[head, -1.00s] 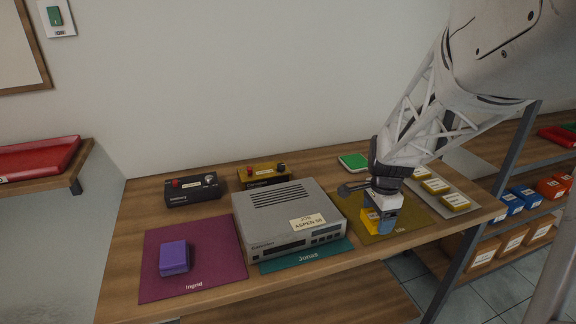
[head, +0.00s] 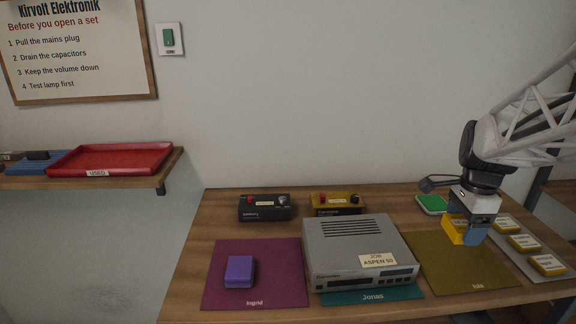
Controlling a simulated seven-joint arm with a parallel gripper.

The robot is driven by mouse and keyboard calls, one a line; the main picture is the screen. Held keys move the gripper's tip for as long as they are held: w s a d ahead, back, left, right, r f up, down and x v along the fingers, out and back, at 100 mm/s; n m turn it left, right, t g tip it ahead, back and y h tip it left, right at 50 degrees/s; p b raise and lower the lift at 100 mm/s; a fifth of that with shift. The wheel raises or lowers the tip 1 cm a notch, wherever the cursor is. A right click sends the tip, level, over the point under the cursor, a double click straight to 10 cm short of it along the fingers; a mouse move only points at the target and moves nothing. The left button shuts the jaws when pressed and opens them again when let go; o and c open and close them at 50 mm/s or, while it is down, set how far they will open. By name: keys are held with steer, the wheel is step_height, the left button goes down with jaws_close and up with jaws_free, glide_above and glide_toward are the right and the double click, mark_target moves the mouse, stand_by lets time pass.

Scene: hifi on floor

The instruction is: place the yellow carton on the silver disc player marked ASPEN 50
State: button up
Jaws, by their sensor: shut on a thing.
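The silver disc player (head: 345,240) stands on a teal mat (head: 372,295) labelled Jonas. Its front label reads JOB ASPEN 50, and the visible part of its slotted top is bare. My gripper (head: 467,232) is shut on the yellow carton (head: 455,228), to the right of the player and over the olive mat (head: 465,270) labelled Isla. The fingers hide part of the carton. I cannot tell whether the carton touches the mat.
A purple block (head: 239,271) lies on the magenta mat (head: 220,295) at left. A black box (head: 265,208) and a yellow-black box (head: 337,204) stand behind. A green item (head: 432,204) lies behind the gripper. Several yellow-labelled pieces lie on a grey tray (head: 500,250) at right.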

steer(key=s+a+n, duration=0.1)
steer(key=s+a, duration=0.1)
steer(key=a, duration=0.8)
steer(key=s+a, duration=0.2)
steer(key=a, duration=0.8)
step_height(320, 180, down, 5)
steer(key=shift+w+d+f, duration=0.1)
steer(key=shift+w, duration=0.1)
glide_above(357, 239)
steer(key=shift+f, duration=0.7)
steer(key=shift+f, duration=1.75)
steer(key=shift+f, duration=0.1)
